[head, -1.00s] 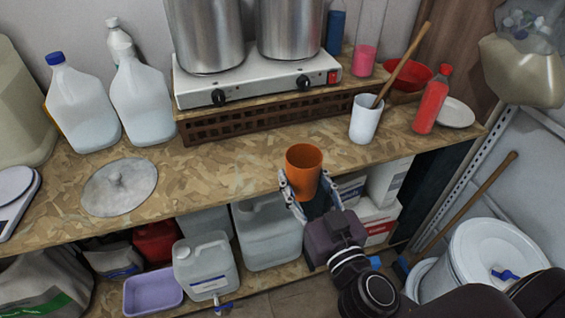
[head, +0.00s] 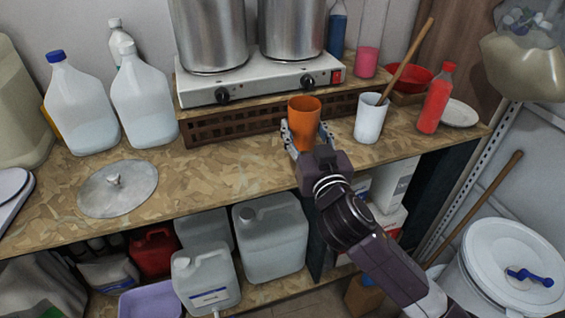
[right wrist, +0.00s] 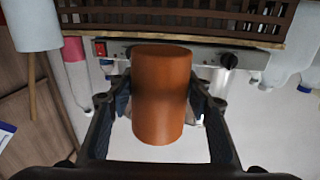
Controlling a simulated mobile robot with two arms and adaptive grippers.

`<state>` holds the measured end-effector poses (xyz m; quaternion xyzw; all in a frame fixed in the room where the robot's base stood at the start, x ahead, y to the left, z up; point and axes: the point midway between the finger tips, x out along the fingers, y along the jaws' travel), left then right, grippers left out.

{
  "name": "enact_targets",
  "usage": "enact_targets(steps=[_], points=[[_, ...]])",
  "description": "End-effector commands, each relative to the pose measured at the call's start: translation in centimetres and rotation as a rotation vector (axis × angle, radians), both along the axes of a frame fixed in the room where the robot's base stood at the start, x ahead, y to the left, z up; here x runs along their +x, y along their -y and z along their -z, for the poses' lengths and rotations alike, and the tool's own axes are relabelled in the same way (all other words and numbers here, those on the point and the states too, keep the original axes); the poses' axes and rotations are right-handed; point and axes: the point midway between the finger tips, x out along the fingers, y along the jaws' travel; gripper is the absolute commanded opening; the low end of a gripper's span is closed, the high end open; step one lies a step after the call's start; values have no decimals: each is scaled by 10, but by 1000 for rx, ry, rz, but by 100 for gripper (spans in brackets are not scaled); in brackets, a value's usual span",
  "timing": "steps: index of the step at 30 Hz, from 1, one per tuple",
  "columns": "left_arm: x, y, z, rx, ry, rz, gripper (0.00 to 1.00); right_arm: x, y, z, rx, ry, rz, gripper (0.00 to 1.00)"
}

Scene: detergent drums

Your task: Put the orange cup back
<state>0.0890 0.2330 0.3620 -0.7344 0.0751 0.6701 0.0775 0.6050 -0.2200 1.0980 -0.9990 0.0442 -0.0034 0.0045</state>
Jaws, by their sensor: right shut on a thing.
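The orange cup (head: 304,120) is upright with its open mouth up, in front of the brown slatted riser on the wooden bench. My right gripper (head: 305,138) is shut on it, with a finger on each side. The cup also shows in the right wrist view (right wrist: 161,95), between the two dark fingers of the right gripper (right wrist: 162,110). I cannot tell whether the cup's base touches the bench top. My left gripper is in no view.
A white cup (head: 369,120) with a wooden stick stands just right of the orange cup, and a red bottle (head: 434,100) stands farther right. A hot plate (head: 262,84) with two steel pots sits behind on the riser. Bench top (head: 230,170) is bare left of the cup, up to a metal lid (head: 118,188).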

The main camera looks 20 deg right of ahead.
Motion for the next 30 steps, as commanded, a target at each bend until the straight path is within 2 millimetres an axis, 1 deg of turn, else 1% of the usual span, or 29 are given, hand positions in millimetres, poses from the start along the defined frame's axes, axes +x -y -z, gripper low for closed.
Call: enact_targets(steps=[1, 6, 9, 12, 15, 19, 21, 23, 30], points=[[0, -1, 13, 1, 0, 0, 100, 14, 1, -4, 3, 8, -1, 21], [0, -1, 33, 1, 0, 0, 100, 50, -3, -33, 7, 2, -27, 21], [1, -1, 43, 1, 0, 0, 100, 66, -7, -52, 4, -2, -50, 21], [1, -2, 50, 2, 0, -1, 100, 76, -12, -70, 0, -4, -76, 21], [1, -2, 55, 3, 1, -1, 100, 83, -16, -84, -4, -6, -99, 21], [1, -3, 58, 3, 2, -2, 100, 86, -20, -94, -9, -9, -117, 21], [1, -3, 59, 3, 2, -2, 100, 87, -21, -90, -11, -13, -120, 21], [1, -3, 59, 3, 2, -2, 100, 87, -21, -80, -11, -16, -121, 21], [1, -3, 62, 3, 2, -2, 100, 87, -21, -16, -12, -19, -121, 21]])
